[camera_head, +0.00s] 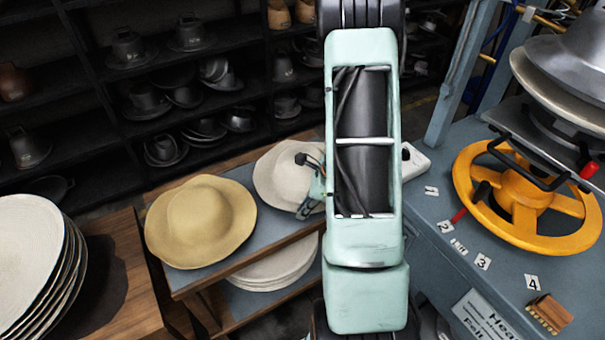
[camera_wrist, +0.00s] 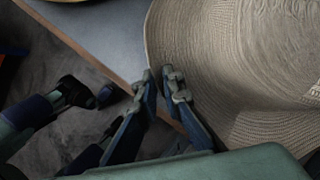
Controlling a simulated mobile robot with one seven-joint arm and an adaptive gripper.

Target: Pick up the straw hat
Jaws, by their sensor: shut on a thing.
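The straw hat (camera_head: 275,178) is pale and finely woven, with a round crown and wide brim. It sits on the blue-topped wooden shelf, partly hidden behind my arm. In the wrist view the straw hat (camera_wrist: 230,70) fills the right side, and its woven rings show clearly. My gripper (camera_wrist: 162,84) is shut on the hat's brim at its near edge, with the fingertips close together there. In the head view my gripper (camera_head: 308,206) is mostly covered by my arm. I cannot tell whether the hat is lifted off the shelf.
A yellow felt-like hat (camera_head: 200,220) lies just left of the straw hat. Pale hats (camera_head: 275,268) are stacked on the shelf below. A stack of white discs (camera_head: 35,255) stands far left. The press with its orange wheel (camera_head: 525,195) is at right. Dark shelves (camera_head: 110,75) stand behind.

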